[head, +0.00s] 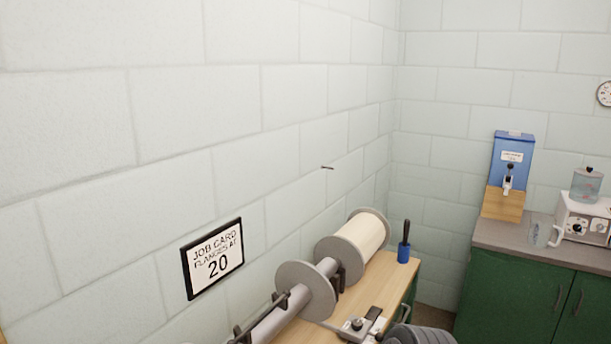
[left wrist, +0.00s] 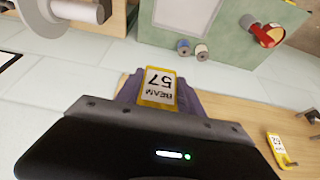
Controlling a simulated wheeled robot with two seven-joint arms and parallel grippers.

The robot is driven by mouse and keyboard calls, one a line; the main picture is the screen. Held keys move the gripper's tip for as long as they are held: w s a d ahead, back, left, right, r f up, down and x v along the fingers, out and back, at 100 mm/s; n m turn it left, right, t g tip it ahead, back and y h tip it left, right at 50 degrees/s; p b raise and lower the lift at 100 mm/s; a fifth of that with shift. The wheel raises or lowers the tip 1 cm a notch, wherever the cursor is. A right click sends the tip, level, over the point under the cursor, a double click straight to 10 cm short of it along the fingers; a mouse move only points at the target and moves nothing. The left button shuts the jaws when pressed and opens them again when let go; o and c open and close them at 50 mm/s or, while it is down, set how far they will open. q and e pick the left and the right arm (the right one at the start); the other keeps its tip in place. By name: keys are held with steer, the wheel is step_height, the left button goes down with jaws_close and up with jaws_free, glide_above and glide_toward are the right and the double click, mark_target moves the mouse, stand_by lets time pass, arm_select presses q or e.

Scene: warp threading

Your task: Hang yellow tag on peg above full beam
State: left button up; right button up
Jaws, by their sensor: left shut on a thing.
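A yellow-edged tag (left wrist: 158,88) with a white label reading "BEAM 57" shows in the left wrist view. My left gripper (left wrist: 155,97) is shut on it, with the tag between its purple fingers. The head view shows neither gripper. A small dark peg (head: 327,168) sticks out of the block wall in the head view. Below it and to the right, the full beam (head: 364,236) is wound with cream yarn. A bare beam section with grey flanges (head: 307,290) lies nearer. No tag is visible on the peg.
A framed job card (head: 212,258) reading "20" hangs on the wall. A blue-based tool (head: 403,254) stands on the wooden bench (head: 388,278). A second yellow tag (left wrist: 279,148) lies on a wooden surface. The wall around the peg is clear.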

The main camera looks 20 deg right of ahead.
arm_select(q)
steer(key=shift+w+f, duration=0.1)
steer(key=w+d+f+m+h, duration=0.1)
steer(key=w+d+f+m, duration=0.1)
steer(key=w+f, duration=0.4)
steer(key=w+d+f+m+h, duration=0.1)
steer(key=w+d+f+m, duration=0.2)
steer(key=w+f, duration=0.4)
steer(key=w+d+f+m+t, duration=0.1)
steer(key=w+d+f+m, duration=0.2)
steer(key=w+f, duration=0.3)
step_height(320, 180, down, 2)
steer(key=shift+w+h, duration=0.4)
steer(key=shift+d, duration=0.1)
